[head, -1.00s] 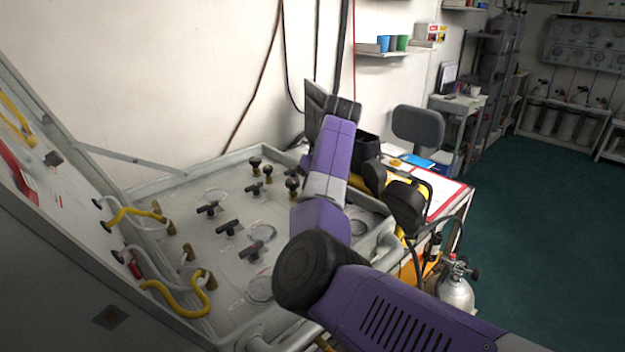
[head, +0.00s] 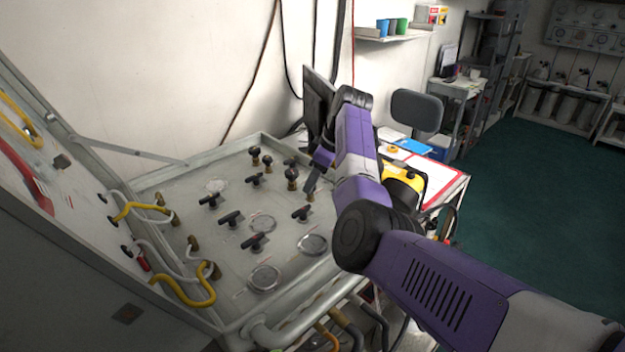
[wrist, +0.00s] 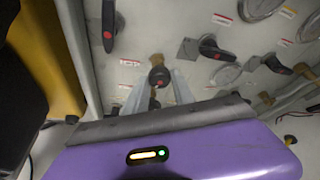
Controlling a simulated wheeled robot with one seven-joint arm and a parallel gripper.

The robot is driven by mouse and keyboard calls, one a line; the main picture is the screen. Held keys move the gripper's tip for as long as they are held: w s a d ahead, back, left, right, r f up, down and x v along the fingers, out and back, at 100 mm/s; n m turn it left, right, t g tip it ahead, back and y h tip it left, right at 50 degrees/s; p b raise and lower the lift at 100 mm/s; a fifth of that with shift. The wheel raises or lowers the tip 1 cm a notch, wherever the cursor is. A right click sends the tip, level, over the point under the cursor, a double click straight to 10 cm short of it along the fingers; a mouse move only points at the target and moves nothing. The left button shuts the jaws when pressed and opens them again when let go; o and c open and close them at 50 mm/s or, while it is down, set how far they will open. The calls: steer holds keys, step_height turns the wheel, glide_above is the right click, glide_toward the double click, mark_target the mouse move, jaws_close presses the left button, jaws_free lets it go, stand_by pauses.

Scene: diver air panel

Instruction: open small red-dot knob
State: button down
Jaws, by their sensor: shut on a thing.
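The small red-dot knob (wrist: 158,77) is black and round, with a red dot on its face and brass fittings beside it. It sits between the two pale fingers of my gripper (wrist: 157,84) in the wrist view. My gripper is shut on it, and the knob is still on the panel. In the head view my purple arm reaches over the right side of the grey panel (head: 215,187). The fingertips and the gripped knob cannot be made out clearly there.
Black lever handles stand close by, one (wrist: 210,46) right of the knob and one (wrist: 108,32) to its left. Round gauges (head: 264,278) lie at the panel's front. Yellow hoses (head: 185,292) run along the left. A desk (head: 445,185) stands right of the panel.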

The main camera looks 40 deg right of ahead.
stand_by(0.3)
steer(key=c, duration=1.1)
jaws_free()
steer(key=b+v, duration=0.1)
steer(key=v, duration=0.6)
steer(key=shift+r+b, duration=0.3)
steer(key=shift+r, duration=0.05)
steer(key=shift+s+d, duration=0.1)
